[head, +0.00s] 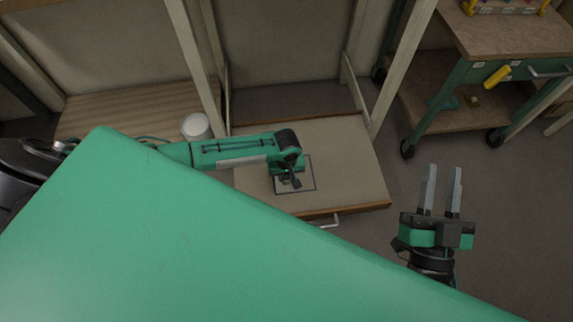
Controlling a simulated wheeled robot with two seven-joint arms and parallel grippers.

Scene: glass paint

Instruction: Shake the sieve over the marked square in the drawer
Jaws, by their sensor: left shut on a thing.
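The open drawer (350,150) shows a flat pale bottom with a dark-outlined marked square (306,184) towards its front. My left gripper (290,181) points down over the square, and its wrist covers much of the outline. It is shut on the sieve, which is mostly hidden under the hand; only a small dark shape shows there. I cannot tell how high it is or whether any powder lies in the square. My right gripper (441,190) is open and empty, in the air to the right of the drawer.
A large green surface (180,240) fills the lower left foreground. A white tub (195,127) stands left of the drawer. Pale frame posts (400,62) rise beside the drawer, whose handle (330,222) faces front. A wheeled green workbench (505,70) stands at the upper right.

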